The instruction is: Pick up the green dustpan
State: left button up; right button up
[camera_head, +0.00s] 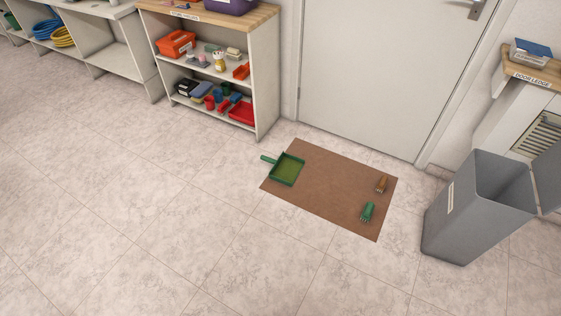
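The green dustpan (286,169) lies on the left end of a brown mat (322,194) on the floor. Its handle points left, past the mat's edge and toward the shelf unit. Its pan looks empty. Neither of my grippers shows in the head view.
A grey bin (476,209) stands right of the mat. A loaded shelf unit (265,80) and a closed door (370,75) stand behind. The tiled floor (170,235) in front is clear.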

aim_at(285, 170)
jog(key=i+l, duration=0.2)
jog(key=i, duration=0.3)
jog(key=i+l+u, duration=0.15)
jog(key=i, duration=0.3)
jog(key=i+l, duration=0.3)
jog(key=i, duration=0.2)
jog(key=u, duration=0.05)
